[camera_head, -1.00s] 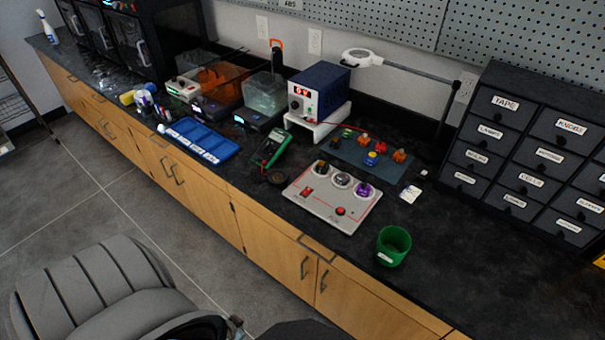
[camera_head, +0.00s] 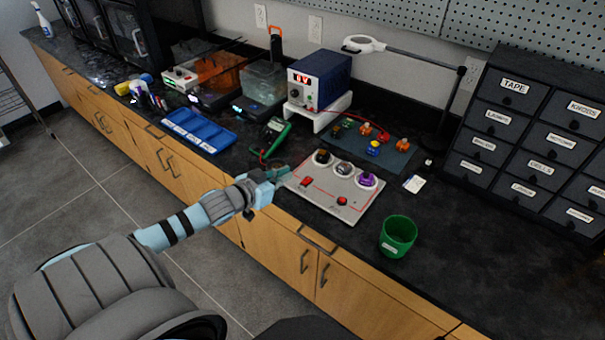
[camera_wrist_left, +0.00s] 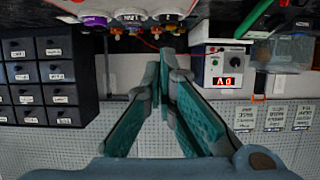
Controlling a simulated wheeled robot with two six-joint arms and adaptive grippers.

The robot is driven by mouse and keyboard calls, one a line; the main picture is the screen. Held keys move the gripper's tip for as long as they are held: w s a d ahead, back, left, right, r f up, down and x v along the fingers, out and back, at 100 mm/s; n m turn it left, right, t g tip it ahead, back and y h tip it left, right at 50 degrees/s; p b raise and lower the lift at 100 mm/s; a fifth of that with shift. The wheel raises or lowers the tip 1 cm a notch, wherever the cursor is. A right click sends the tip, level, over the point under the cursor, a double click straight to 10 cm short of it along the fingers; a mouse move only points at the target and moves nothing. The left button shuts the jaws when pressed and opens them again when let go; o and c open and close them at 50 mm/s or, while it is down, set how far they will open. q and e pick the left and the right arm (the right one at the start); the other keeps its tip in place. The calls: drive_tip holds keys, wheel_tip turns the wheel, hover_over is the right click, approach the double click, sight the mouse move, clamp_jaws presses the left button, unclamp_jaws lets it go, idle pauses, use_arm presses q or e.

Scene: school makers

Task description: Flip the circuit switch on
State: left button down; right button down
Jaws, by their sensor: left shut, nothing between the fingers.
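The circuit board (camera_head: 335,200) is a pale panel with red lines, lying flat near the bench's front edge. A red switch (camera_head: 306,182) sits at its left front part and a red round part (camera_head: 342,201) at its right front. Three round sockets with parts in them line its back edge. My left gripper (camera_head: 281,172) is at the board's left corner, short of the red switch, with nothing held. In the left wrist view its fingers (camera_wrist_left: 163,62) come together at the tips. Whether it touches the board I cannot tell. My right gripper is not in view.
A green cup (camera_head: 397,237) stands right of the board. A multimeter (camera_head: 271,138) lies behind my left gripper, and a blue tray (camera_head: 199,130) is further left. A power supply (camera_head: 319,82) and a mat with small parts (camera_head: 350,143) are behind. The front right bench is clear.

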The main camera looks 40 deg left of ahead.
use_arm(q)
drive_tip(key=b, duration=0.6)
hover_over(307, 181)
drive_tip(key=s, duration=0.3)
drive_tip(key=f, duration=0.3)
drive_tip(key=shift+d+f, duration=0.2)
drive_tip(key=shift+f, duration=0.2)
drive_tip(key=f+b, duration=0.1)
drive_tip(key=f, duration=0.2)
drive_tip(key=shift+w, duration=0.2)
drive_tip(key=shift+s+f, duration=0.1)
drive_tip(key=shift+f, duration=0.25)
